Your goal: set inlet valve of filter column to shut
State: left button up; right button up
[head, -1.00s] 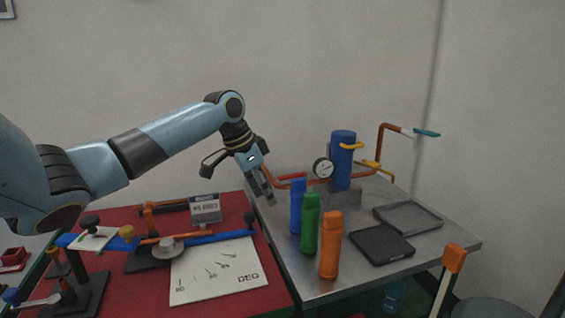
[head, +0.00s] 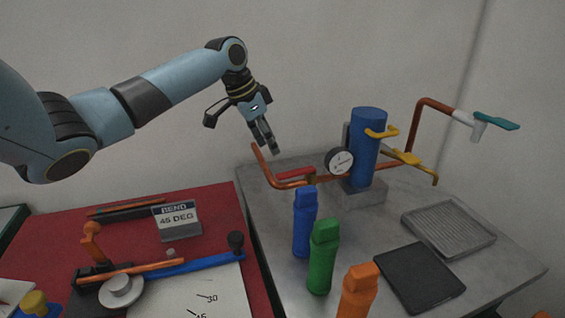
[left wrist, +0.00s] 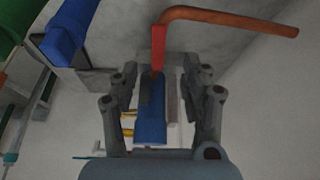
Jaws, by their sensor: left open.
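The blue filter column (head: 366,140) stands on a grey block on the metal table, with a gauge (head: 340,160) at its left. A red lever handle (head: 295,172) sits on the copper pipe left of the column and looks roughly in line with the pipe. My left gripper (head: 268,146) is open and empty, above and left of the red handle, near the bent pipe end. In the left wrist view the red handle (left wrist: 158,48) appears ahead of the open fingers (left wrist: 163,78), with the blue column (left wrist: 151,125) beyond. Contact is not visible. My right gripper is not in view.
Blue (head: 304,225), green (head: 322,260) and orange (head: 357,295) bottles stand in front of the pipe. Yellow handles (head: 383,132) and a teal-handled tap (head: 495,120) are at the right. A dark tray (head: 420,278) lies in front. A red bench (head: 215,215) is left.

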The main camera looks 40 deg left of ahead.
pick_arm(q)
send_over(285, 174)
jog(key=s, duration=0.2)
jog(key=f, duration=0.2)
jog(key=a+f, duration=0.1)
jog(key=f, duration=0.1)
jog(key=shift+f, duration=0.3)
jog(key=x, duration=0.4)
jog(key=shift+f, duration=0.2)
jog(key=shift+c, duration=0.4)
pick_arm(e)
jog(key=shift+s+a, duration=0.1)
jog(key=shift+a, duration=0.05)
pick_arm(q)
jog(key=shift+c, duration=1.3)
grip_shut()
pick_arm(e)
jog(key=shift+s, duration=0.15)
